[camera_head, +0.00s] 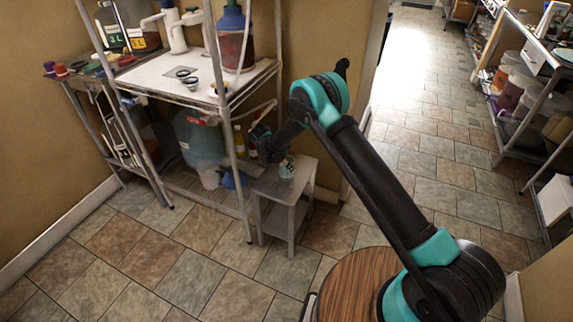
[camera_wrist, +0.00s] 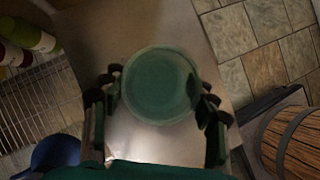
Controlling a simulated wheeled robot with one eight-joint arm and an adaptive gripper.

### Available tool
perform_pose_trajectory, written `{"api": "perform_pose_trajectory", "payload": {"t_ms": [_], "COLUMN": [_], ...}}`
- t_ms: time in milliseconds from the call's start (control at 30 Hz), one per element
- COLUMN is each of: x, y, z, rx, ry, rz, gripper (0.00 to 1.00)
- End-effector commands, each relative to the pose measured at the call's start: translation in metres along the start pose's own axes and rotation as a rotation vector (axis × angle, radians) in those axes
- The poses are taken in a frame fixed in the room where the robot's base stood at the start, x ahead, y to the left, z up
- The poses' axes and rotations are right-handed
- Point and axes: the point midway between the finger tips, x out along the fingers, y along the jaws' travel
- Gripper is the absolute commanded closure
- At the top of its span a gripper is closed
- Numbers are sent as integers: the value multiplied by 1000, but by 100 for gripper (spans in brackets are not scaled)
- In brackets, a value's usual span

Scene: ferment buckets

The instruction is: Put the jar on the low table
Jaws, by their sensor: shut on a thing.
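The jar (camera_head: 287,168) is small and pale with green on it in the head view, at the low grey table (camera_head: 280,188). In the wrist view its round green lid (camera_wrist: 160,84) fills the middle, with the table top (camera_wrist: 170,145) below it. My gripper (camera_wrist: 161,92) is shut on the jar, one finger on each side. In the head view the gripper hangs just left of and above the jar. I cannot tell whether the jar's base touches the table top.
A metal rack (camera_head: 205,95) with bottles and a large blue-green jug (camera_head: 198,140) stands left of the table. A wooden barrel (camera_wrist: 300,142) shows at the right of the wrist view. The tiled floor (camera_head: 320,235) in front of the table is clear.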

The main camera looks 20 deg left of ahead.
Motion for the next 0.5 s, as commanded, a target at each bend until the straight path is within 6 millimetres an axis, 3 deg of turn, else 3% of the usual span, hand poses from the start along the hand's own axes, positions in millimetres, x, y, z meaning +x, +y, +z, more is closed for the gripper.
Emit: {"api": "perform_pose_trajectory", "payload": {"t_ms": [33, 67, 100, 233, 500], "x": [1, 2, 2, 1, 1], "y": [0, 0, 0, 0, 0], "z": [-1, -1, -1, -1, -1], "rx": [0, 0, 0, 0, 0], "ry": [0, 0, 0, 0, 0], "rz": [0, 0, 0, 0, 0], "gripper": [83, 40, 35, 21, 21]}}
